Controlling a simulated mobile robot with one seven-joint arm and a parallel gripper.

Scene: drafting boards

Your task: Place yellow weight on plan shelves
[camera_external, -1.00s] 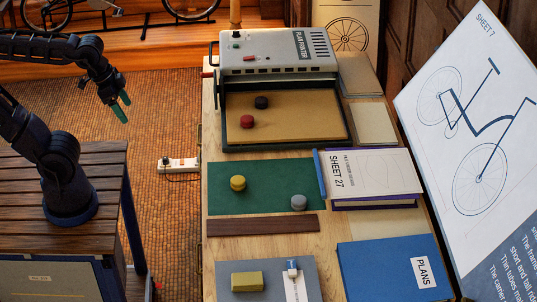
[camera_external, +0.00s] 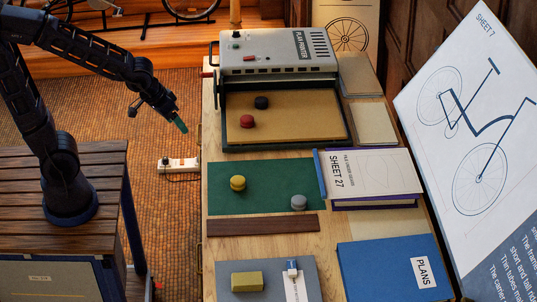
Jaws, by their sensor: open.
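The yellow weight (camera_external: 238,183) is a small round knob-like piece. It sits upright on the green mat (camera_external: 265,174), near the mat's left side. My gripper (camera_external: 180,125) has green fingertips. It hangs in the air left of the table, above the floor, up and to the left of the yellow weight and apart from it. It is open and empty. No shelves that I can tell for sure are the plan shelves show; a blue box or folder marked PLANS (camera_external: 385,274) lies at the table's front right.
A grey weight (camera_external: 299,202) stands on the mat's right. A plan printer (camera_external: 278,52) has a tray holding red (camera_external: 247,121) and dark (camera_external: 262,102) weights. A SHEET 27 book (camera_external: 370,173) lies right of the mat. A yellow block (camera_external: 247,281) lies in front.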

